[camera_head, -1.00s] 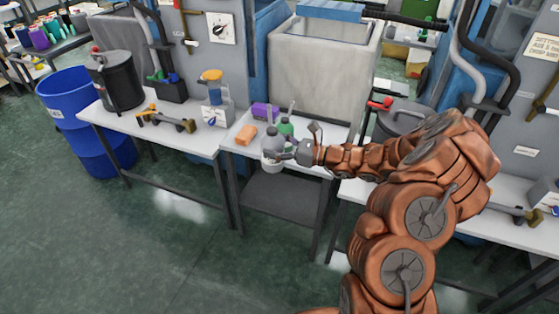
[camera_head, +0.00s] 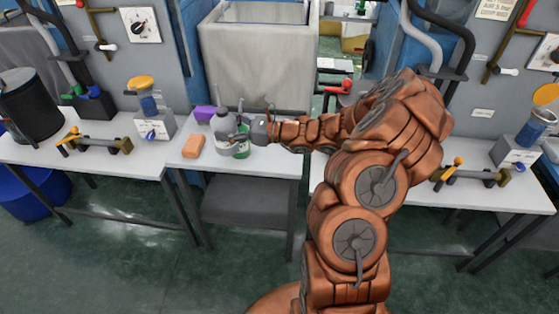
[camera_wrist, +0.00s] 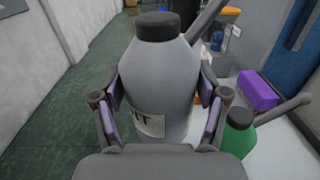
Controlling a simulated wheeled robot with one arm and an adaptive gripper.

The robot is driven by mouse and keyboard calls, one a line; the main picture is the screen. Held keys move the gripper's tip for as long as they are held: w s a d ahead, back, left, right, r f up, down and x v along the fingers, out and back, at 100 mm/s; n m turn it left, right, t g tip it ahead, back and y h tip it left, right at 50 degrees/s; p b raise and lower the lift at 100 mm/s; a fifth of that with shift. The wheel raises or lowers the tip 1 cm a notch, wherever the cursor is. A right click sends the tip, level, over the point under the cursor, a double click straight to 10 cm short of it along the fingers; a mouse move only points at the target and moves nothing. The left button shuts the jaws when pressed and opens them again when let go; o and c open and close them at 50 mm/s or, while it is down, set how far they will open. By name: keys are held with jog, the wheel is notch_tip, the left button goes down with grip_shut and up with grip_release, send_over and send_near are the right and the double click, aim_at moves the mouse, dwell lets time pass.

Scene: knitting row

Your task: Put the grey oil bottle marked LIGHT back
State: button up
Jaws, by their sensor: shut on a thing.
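The grey bottle (camera_head: 222,128) with a dark cap is at the small middle table (camera_head: 190,169), just left of a green bottle (camera_head: 243,152). In the wrist view the grey bottle (camera_wrist: 165,75) stands upright between both fingers, and the end of a pale label shows, reading roughly "HT". My gripper (camera_wrist: 160,115) is shut on its body. The green bottle (camera_wrist: 237,135) is close on the right in that view. The grey bottle's base is hidden, so I cannot tell whether it touches the table.
An orange block (camera_head: 193,146) lies left of the bottles, and a purple box (camera_head: 205,113) lies behind them. A big grey tub (camera_head: 258,60) stands behind the table. Workbenches with tools flank it. The table's front left is bare.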

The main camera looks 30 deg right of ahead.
jog(key=s+d+f+m+t+h+b, duration=0.2)
jog(key=s+d+f+h+b, duration=0.1)
jog(key=s+d+b, duration=0.45)
jog(key=s+d+f+m+t+h+b, duration=0.2)
jog(key=s+d+f+m+h+b, duration=0.15)
jog(key=s+d+b, duration=0.4)
jog(key=shift+n, duration=0.35)
jog(key=shift+w+d+f+p, duration=0.45)
jog(key=shift+w+f, duration=0.4)
jog(key=shift+w, duration=1.4)
jog(key=shift+w+d+f+p, duration=0.4)
jog(key=shift+w+f, duration=0.45)
jog(key=shift+w, duration=1.4)
jog(key=shift+w+d+f+p, duration=0.3)
jog(key=shift+w+f+p, duration=0.4)
jog(key=shift+w, duration=1.55)
jog(key=shift+f, duration=0.3)
jog(key=o, duration=1.4)
jog(key=shift+r, duration=0.1)
